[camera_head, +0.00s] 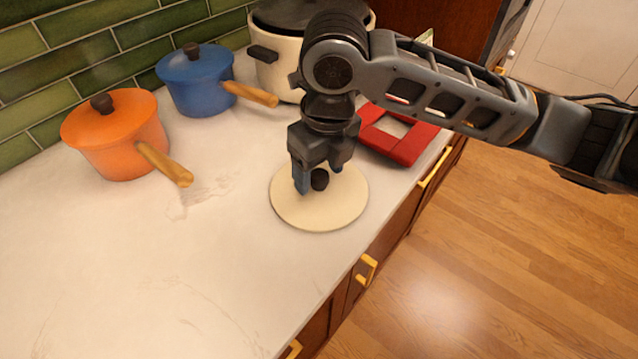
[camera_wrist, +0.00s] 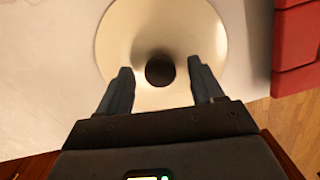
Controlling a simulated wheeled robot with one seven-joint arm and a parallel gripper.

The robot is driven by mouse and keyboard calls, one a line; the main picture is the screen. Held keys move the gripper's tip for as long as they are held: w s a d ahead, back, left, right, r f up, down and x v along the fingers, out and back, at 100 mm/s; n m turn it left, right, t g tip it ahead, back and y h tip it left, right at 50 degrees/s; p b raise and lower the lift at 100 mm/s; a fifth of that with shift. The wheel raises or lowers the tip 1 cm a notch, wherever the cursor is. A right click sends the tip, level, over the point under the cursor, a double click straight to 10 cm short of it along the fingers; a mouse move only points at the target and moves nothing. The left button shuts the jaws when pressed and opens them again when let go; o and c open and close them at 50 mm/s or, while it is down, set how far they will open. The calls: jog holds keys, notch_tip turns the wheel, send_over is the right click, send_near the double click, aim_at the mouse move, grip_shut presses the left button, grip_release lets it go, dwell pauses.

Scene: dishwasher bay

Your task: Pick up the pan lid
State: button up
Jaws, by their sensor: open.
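The pan lid (camera_head: 318,208) is a round cream disc with a dark knob (camera_head: 320,180), lying flat on the white counter near its front edge. It also shows in the wrist view (camera_wrist: 120,35), with the knob (camera_wrist: 160,70) at its middle. My gripper (camera_head: 318,182) points down over the lid. In the wrist view its two fingers (camera_wrist: 162,84) are apart, one on either side of the knob with gaps between. The gripper is open and holds nothing. Part of the lid's far side is hidden behind the gripper in the head view.
A red square object (camera_head: 400,145) lies close to the right of the lid. The left and front counter (camera_head: 150,270) is clear.

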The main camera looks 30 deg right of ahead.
jog(key=shift+c, duration=0.5)
grip_shut()
jog(key=shift+r, duration=0.1)
